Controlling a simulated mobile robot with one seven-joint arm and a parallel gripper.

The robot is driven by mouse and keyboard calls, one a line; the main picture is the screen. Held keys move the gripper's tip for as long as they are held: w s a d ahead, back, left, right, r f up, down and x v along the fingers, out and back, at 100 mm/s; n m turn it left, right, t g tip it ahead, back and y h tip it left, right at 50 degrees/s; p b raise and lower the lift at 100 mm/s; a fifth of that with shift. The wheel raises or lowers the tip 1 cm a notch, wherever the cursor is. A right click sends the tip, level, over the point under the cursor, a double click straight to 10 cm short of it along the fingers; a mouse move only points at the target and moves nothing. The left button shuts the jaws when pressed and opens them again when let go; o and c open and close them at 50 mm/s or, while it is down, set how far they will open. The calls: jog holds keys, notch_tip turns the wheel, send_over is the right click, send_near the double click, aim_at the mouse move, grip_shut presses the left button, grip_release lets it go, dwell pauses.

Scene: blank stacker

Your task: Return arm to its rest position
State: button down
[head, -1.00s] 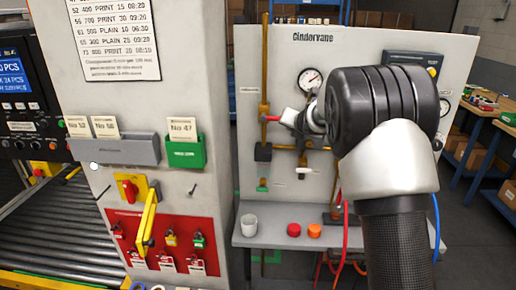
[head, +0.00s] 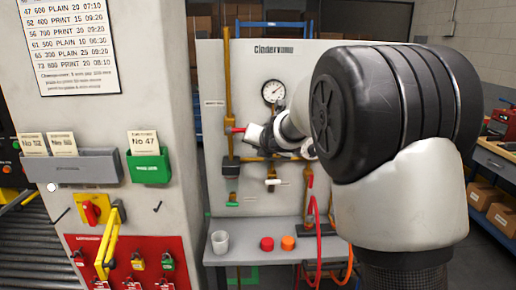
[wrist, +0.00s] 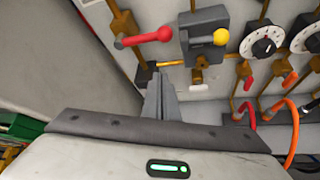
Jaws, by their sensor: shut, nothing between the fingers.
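My gripper (wrist: 163,97) is shut and empty in the wrist view, its grey fingers together in front of the pipe panel. In the head view my arm fills the right side, its large black joint close to the camera. My gripper (head: 262,137) is partly visible there at the arm's far end, in front of the panel (head: 350,54). A red-handled valve (wrist: 146,38) and a grey block with a yellow knob (wrist: 208,38) lie beyond the fingers in the wrist view. I cannot tell how far the fingers are from the pipes.
A grey column (head: 150,65) with card holders and a red lock board (head: 125,266) stands left. A workbench (head: 495,160) is at right.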

jog(key=shift+s+r, duration=0.15)
jog(key=shift+s, duration=0.2)
jog(key=s+d+r+m+h+p, duration=0.1)
jog(key=s+d+r+m+h, duration=0.2)
jog(key=s+d+r+m, duration=0.6)
jog(key=s+d+f+m+g+h+p, duration=0.15)
jog(key=s+d+m, duration=0.25)
jog(key=s+m, duration=0.6)
jog(key=s+a+f+m+g, duration=0.1)
jog(key=s+m, duration=0.3)
jog(key=s, duration=0.4)
jog(key=s+a+f+m+g+y, duration=0.1)
jog(key=s+a+f+m+g, duration=0.1)
jog(key=s+m, duration=0.3)
jog(key=s+a+f+m+g+y+p, duration=0.1)
jog(key=s+f+m, duration=0.3)
jog(key=s, duration=0.7)
jog(key=shift+s+a+m+g, duration=0.35)
jog(key=shift+a+m+g, duration=0.15)
jog(key=shift+g, duration=0.05)
